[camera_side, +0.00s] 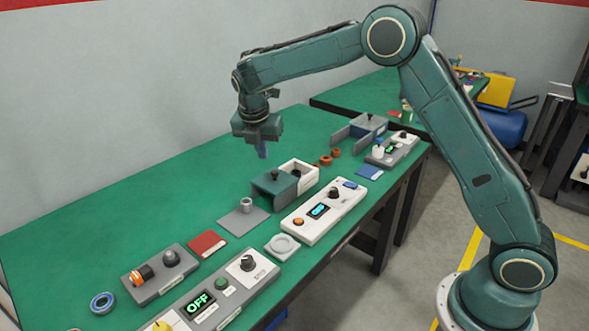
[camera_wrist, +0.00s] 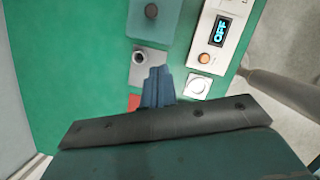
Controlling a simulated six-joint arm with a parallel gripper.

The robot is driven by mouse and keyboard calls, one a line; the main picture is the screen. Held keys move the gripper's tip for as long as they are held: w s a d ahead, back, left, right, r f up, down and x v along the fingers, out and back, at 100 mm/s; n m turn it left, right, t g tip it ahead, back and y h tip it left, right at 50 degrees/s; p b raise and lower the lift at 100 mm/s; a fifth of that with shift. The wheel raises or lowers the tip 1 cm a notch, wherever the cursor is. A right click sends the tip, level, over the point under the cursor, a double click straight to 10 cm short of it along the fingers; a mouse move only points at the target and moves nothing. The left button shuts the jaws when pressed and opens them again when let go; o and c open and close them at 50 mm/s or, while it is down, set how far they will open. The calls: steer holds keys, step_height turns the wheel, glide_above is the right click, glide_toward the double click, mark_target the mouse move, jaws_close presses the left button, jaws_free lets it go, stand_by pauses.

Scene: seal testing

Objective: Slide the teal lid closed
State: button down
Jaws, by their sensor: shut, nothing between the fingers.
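The teal lid (camera_side: 274,184) with a dark knob sits over the left part of a small box (camera_side: 300,171). The right part of the box is uncovered, with its pale walls showing. In the wrist view the lid (camera_wrist: 155,22) is at the top, with its dark round knob on it. My gripper (camera_side: 263,151) is shut and empty, above the table and up from the lid in the side view. In the wrist view my gripper's fingertips (camera_wrist: 158,72) are together, with the lid beyond them.
A white control unit (camera_side: 325,211) with a blue display stands beside the box. A grey plate with a post (camera_side: 243,218) lies to the lid's left. Orange rings (camera_side: 326,160) lie beyond the box. Green table is clear at the left (camera_side: 120,218).

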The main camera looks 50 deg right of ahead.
steer(key=shift+w+f, duration=0.2)
steer(key=shift+f, duration=0.05)
glide_above(274, 183)
steer(key=s+a, duration=0.1)
steer(key=a, duration=0.2)
steer(key=f, duration=1)
steer(key=shift+s+a, duration=0.1)
steer(key=shift+s, duration=0.1)
steer(key=shift+w+d+f, duration=0.1)
steer(key=shift+w+d, duration=0.35)
steer(key=shift+d, duration=0.4)
steer(key=d, duration=1)
steer(key=shift+d, duration=0.4)
